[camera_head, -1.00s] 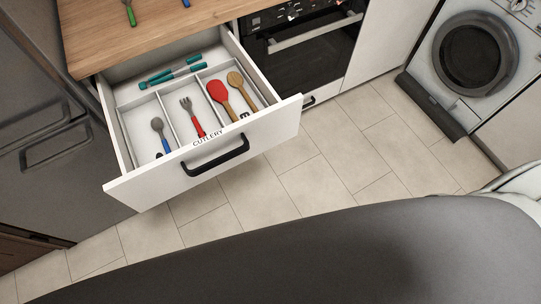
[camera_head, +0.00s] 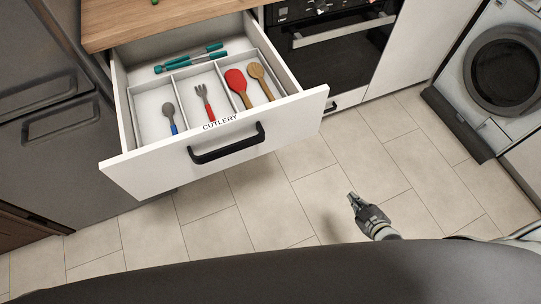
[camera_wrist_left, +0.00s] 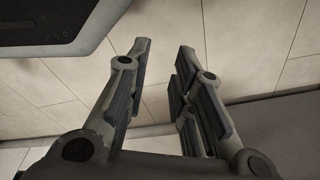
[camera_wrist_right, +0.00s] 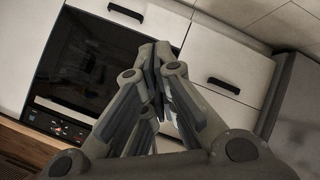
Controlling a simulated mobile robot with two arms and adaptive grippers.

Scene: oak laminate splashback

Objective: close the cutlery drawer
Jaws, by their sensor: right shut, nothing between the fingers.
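The white cutlery drawer (camera_head: 278,125), lettered CUTLERY and fitted with a black handle (camera_head: 227,146), stands pulled well out under the worktop in the head view. My right gripper (camera_head: 352,198) is shut and empty, over the floor to the right of and below the drawer front, apart from it. Its fingertips meet in the right wrist view (camera_wrist_right: 154,50). My left gripper (camera_wrist_left: 160,50) shows only in its own wrist view, with fingers apart and nothing between them, over floor tiles. Inside the drawer lie a red-handled fork (camera_head: 204,98), a blue-handled spoon (camera_head: 170,112) and other utensils.
A wooden worktop (camera_head: 150,22) is above the drawer. An oven (camera_head: 335,55) is to its right, a washing machine (camera_head: 500,75) farther right, and a dark grey fridge-like unit (camera_head: 60,150) to its left. The tiled floor (camera_head: 270,205) before the drawer is clear.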

